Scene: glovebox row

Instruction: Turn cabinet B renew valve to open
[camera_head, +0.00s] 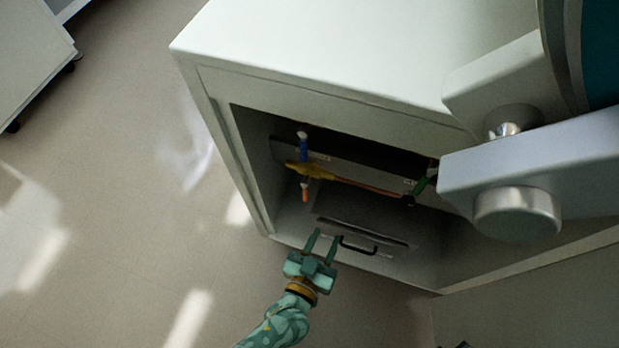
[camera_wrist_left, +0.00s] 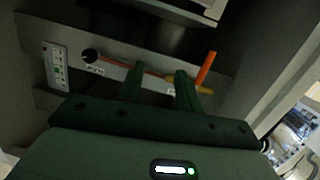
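A white cabinet (camera_head: 300,45) has an open recess with a valve panel inside. In the head view a blue handle (camera_head: 302,148) and an orange handle (camera_head: 305,190) sit at a yellow fitting (camera_head: 312,171), and a green handle (camera_head: 425,182) is farther right. My left gripper (camera_head: 326,236) is open and empty at the recess's front edge. In the left wrist view its fingers (camera_wrist_left: 160,72) are apart, with the orange handle (camera_wrist_left: 206,68) just right of them. My right gripper is not in view.
A grey box with a black handle (camera_head: 358,247) is low in the recess. The wrist view shows a round black knob (camera_wrist_left: 90,56) and a pale button unit (camera_wrist_left: 55,67). A thin orange pipe (camera_head: 365,186) runs along the panel. Open floor (camera_head: 110,180) lies left.

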